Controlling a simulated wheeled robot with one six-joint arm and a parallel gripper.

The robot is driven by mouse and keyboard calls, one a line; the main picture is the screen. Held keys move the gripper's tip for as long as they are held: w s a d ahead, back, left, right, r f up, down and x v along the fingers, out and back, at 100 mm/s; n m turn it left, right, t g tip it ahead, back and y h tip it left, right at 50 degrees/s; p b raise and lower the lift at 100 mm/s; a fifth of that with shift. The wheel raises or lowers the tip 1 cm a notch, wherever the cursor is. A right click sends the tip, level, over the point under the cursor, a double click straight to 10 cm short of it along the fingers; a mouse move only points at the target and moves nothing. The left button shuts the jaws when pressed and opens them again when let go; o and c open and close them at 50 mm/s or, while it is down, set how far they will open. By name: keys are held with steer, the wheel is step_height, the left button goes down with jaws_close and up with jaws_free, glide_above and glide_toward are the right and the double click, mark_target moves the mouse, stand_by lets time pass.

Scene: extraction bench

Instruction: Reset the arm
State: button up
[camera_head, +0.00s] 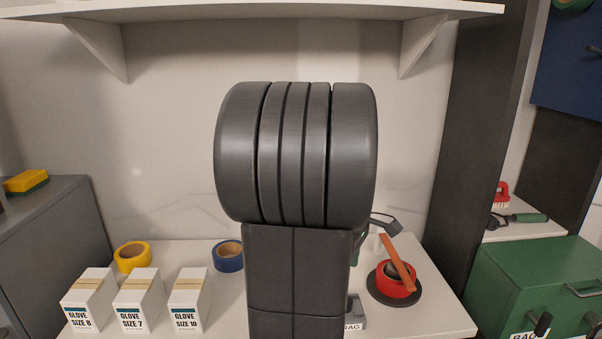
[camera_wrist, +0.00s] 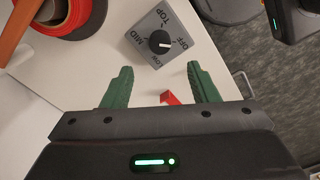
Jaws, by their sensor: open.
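In the head view my dark arm fills the middle and hides most of the gripper.
Glove boxes (camera_head: 138,312), yellow tape (camera_head: 132,257) and blue tape (camera_head: 228,256) stand on the left of the bench. A red roll (camera_head: 391,287) on a dark disc is at the right. A shelf (camera_head: 250,10) hangs above; a green box (camera_head: 530,290) is far right.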

step_height(320, 180, down, 10)
steer(key=shift+r, duration=0.15)
steer(key=shift+r, duration=0.1)
stand_by(0.4)
